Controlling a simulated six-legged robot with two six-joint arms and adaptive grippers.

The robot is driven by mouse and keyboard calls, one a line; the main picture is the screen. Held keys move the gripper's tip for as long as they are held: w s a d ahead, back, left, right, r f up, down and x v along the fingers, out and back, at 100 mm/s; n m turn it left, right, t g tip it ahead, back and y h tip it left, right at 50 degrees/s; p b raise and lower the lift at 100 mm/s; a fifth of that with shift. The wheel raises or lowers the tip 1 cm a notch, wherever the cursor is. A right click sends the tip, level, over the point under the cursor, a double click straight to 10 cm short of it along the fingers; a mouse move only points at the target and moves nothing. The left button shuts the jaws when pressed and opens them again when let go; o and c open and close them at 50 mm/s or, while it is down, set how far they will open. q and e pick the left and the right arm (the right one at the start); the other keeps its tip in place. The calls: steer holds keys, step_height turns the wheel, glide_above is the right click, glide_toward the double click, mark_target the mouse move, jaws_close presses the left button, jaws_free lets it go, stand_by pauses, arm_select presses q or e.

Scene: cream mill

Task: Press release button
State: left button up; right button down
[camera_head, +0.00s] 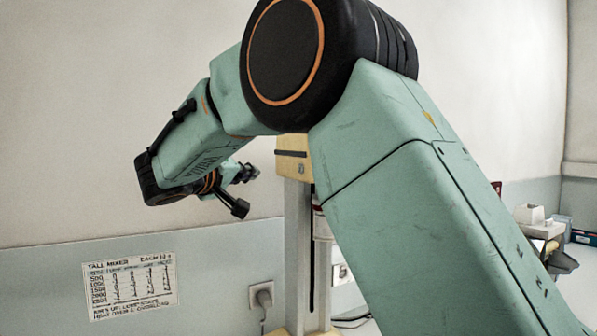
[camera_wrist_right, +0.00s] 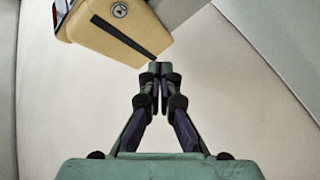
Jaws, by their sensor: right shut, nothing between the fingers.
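The tall mixer's yellow head (camera_head: 292,158) sits on a grey column, partly hidden behind my right arm. A small round dark fitting (camera_head: 301,169) is on its side; I cannot tell whether it is the release button. In the right wrist view the yellow head (camera_wrist_right: 110,35) is at the top left, with a round black-and-white fitting (camera_wrist_right: 119,9) and a dark slot. My right gripper (camera_head: 247,172) is shut and empty, left of the head in the head view. In the wrist view its fingertips (camera_wrist_right: 160,69) are beside the slot's end; contact cannot be told. My left gripper is out of view.
A written "Tall Mixer" sign (camera_head: 130,288) and a plug in a socket (camera_head: 262,295) are on the wall. White and blue items (camera_head: 530,214) stand at the far right. My right arm covers much of the middle. The wall left of the gripper is bare.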

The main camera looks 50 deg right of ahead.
mark_target(301, 168)
steer(key=shift+s+d+r+b, duration=0.15)
steer(key=shift+s+d, duration=0.3)
steer(key=shift+d, duration=0.85)
steer(key=shift+s+d+f+b, duration=0.1)
steer(key=shift+s+d+b, duration=0.25)
steer(key=shift+d, duration=0.95)
steer(key=shift+s+d+r+b, duration=0.1)
steer(key=shift+s+d, duration=0.45)
steer(key=shift+d, duration=0.75)
steer(key=shift+s+a+r, duration=0.15)
steer(key=shift+s+a, duration=0.1)
steer(key=shift+s, duration=0.05)
steer(key=shift+w+d+f, duration=0.2)
steer(key=shift+w, duration=0.05)
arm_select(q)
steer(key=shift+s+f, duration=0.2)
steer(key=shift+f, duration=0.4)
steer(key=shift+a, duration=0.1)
arm_select(e)
steer(key=shift+a+r, duration=0.1)
